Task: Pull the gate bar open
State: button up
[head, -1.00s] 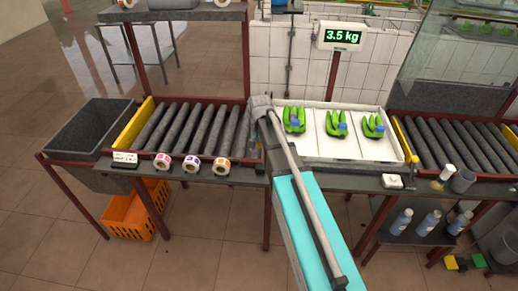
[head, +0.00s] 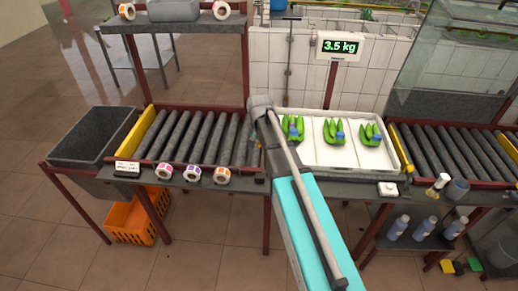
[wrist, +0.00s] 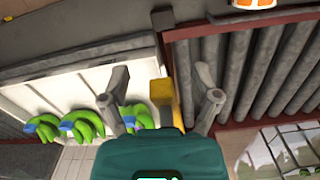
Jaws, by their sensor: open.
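The yellow gate bar (wrist: 164,98) shows in the wrist view, between the white tray and the rollers. My gripper (wrist: 161,76) is open, with one grey finger on each side of the bar in the picture. I cannot tell whether the fingers touch it. The bar's lower part is hidden behind the teal gripper body. In the head view, my arm covers this spot between the left rollers and the tray, and the fingers are hidden. Other yellow bars stand at the left end of the rollers (head: 131,132) and right of the tray (head: 401,150).
The white tray (head: 357,166) holds green banana bunches with blue labels. Label rolls (head: 192,173) sit along the front edge of the left rollers (head: 196,137). A scale display (head: 340,46) stands behind the tray. Bottles (head: 426,226) stand on a lower shelf at right.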

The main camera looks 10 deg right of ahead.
jog(key=shift+w+d+r+p, duration=0.15)
jog(key=shift+w+r+p, duration=0.3)
jog(key=shift+r+p, duration=0.6)
jog(key=shift+w+d+r+p, duration=0.1)
jog(key=shift+w+r+p, duration=0.3)
jog(key=shift+r+p, duration=0.65)
jog(key=shift+w+d+r+p, duration=0.15)
jog(key=shift+w+r+p, duration=0.3)
jog(key=shift+r+p, duration=0.6)
jog(key=shift+w+d+r+p, duration=0.1)
jog(key=shift+w+r+p, duration=0.1)
jog(key=shift+r+p, duration=0.8)
jog(key=shift+w+d+r+p, duration=0.1)
jog(key=shift+w+r+p, duration=0.05)
jog(key=shift+r+p, duration=0.85)
jog(key=shift+f, duration=0.15)
